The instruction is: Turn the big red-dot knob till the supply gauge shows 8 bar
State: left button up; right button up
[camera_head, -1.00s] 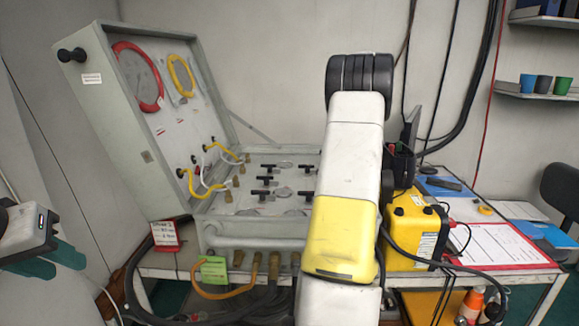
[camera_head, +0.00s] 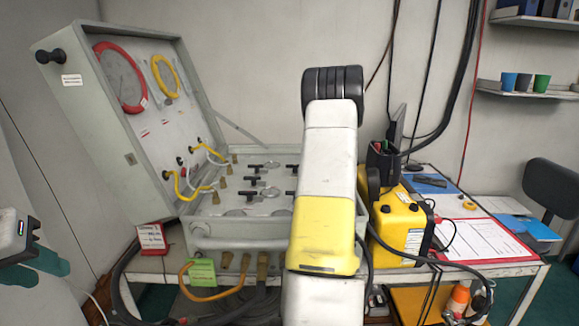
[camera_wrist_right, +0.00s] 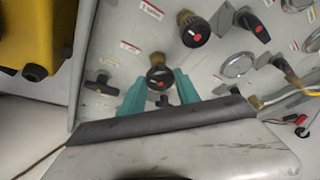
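In the right wrist view a black round knob with a red mark (camera_wrist_right: 160,77) sits between the teal fingers of my right gripper (camera_wrist_right: 160,84). The fingers stand apart, one on each side of it; whether they press on it is unclear. A similar red-marked knob (camera_wrist_right: 195,32) is just above, outside the fingers. In the head view my right arm hides this gripper and part of the panel (camera_head: 240,228). My left gripper (camera_head: 35,266) is at the left edge, partly cut off.
Black T-handles (camera_wrist_right: 102,85) flank the knob, and small gauges (camera_wrist_right: 238,66) lie to the right. A yellow case (camera_head: 402,230) stands right of the panel. Yellow hoses (camera_head: 210,290) hang at the table front. A red-edged clipboard (camera_head: 485,240) lies on the right.

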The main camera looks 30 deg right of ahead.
grip_shut()
